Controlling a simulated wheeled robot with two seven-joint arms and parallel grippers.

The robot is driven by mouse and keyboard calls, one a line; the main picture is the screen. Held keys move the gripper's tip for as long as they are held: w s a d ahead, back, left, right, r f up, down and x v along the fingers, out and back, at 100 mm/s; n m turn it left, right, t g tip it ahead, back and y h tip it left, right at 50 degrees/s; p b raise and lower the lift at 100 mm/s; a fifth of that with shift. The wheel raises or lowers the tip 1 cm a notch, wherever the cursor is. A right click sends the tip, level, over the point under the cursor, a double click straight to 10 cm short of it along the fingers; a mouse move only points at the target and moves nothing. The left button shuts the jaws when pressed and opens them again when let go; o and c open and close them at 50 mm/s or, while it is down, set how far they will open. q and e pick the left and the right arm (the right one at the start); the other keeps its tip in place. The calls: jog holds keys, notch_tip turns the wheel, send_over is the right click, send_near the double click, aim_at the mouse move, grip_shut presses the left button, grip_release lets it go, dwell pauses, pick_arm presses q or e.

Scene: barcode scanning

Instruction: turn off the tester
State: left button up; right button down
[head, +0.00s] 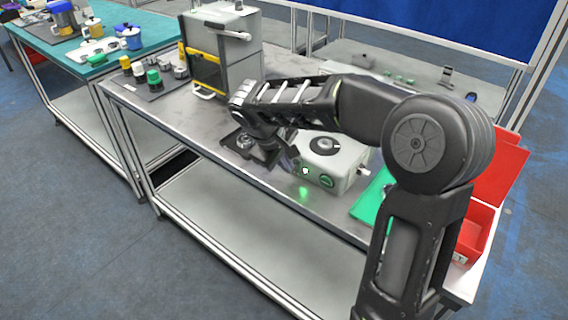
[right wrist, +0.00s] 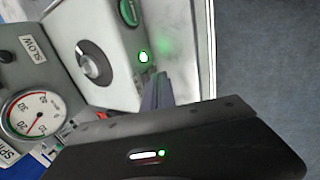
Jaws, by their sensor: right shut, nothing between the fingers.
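The tester appears to be the pale grey box (head: 345,165) on the metal table, with a black round dial (head: 323,144) on top. Its front has a green button (head: 327,181) and a small lit white-green light (head: 305,171), which casts a green glow on the table. In the right wrist view the box (right wrist: 122,72) shows its dial (right wrist: 92,66), green button (right wrist: 129,11) and lit light (right wrist: 143,57). My right gripper (head: 293,163) is shut and empty beside the box's front left corner. Its fingers (right wrist: 160,88) are close to the light; contact is unclear. My left gripper is out of view.
A pressure gauge (right wrist: 35,113) and a SLOW label (right wrist: 33,49) show in the right wrist view. A large grey machine (head: 230,55) stands behind left. A green mat (head: 371,203) and red bins (head: 474,238) lie right. Open floor lies before the table.

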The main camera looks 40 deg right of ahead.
jog(key=shift+r+p, duration=0.15)
jog(key=shift+p, duration=0.15)
jog(key=d+r+y+p, duration=0.1)
jog(key=p, duration=0.1)
jog(key=shift+w+p, duration=0.15)
jog(key=shift+p, duration=0.15)
jog(key=shift+f+b, duration=0.4)
jog(key=shift+f, duration=0.1)
jog(key=shift+r, duration=0.15)
jog(key=shift+r+p, duration=0.55)
jog(key=shift+r, duration=0.15)
